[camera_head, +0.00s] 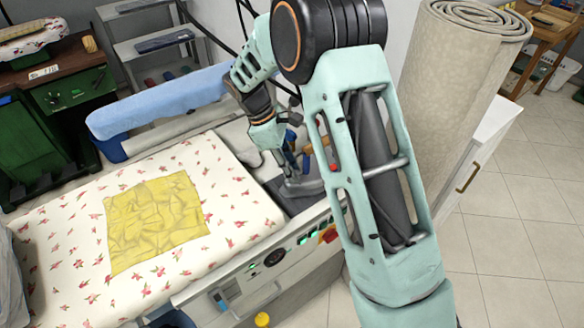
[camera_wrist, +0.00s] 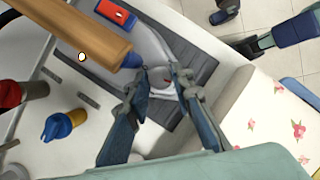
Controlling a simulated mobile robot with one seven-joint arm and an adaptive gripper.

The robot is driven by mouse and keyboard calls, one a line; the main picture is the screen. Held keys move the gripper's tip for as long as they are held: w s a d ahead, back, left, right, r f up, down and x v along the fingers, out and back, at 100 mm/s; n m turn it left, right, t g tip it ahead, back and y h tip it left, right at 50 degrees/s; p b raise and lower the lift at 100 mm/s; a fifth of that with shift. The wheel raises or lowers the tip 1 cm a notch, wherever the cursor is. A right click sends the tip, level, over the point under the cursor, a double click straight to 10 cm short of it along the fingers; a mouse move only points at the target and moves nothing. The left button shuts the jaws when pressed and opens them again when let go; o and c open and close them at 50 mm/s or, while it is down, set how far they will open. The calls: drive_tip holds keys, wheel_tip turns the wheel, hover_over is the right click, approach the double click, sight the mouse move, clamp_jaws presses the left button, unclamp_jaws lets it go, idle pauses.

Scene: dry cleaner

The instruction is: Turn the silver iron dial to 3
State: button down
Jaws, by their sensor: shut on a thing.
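The silver iron (camera_head: 304,187) stands on a dark ribbed rest at the right end of the ironing table, partly behind my arm in the head view. The dial's numbers are too small to read, and the head view hides the dial.
A yellow cloth (camera_head: 155,220) lies on the floral ironing board (camera_head: 75,225). A control panel (camera_head: 290,255) runs along the table's front. A blue padded arm (camera_head: 160,100) stands behind. A rolled carpet (camera_head: 450,90) is at right. The wrist view shows a blue-and-yellow knob (camera_wrist: 62,124).

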idle(0.4)
drive_tip(key=c, duration=1.7)
unclamp_jaws()
drive_tip(key=v, duration=1.2)
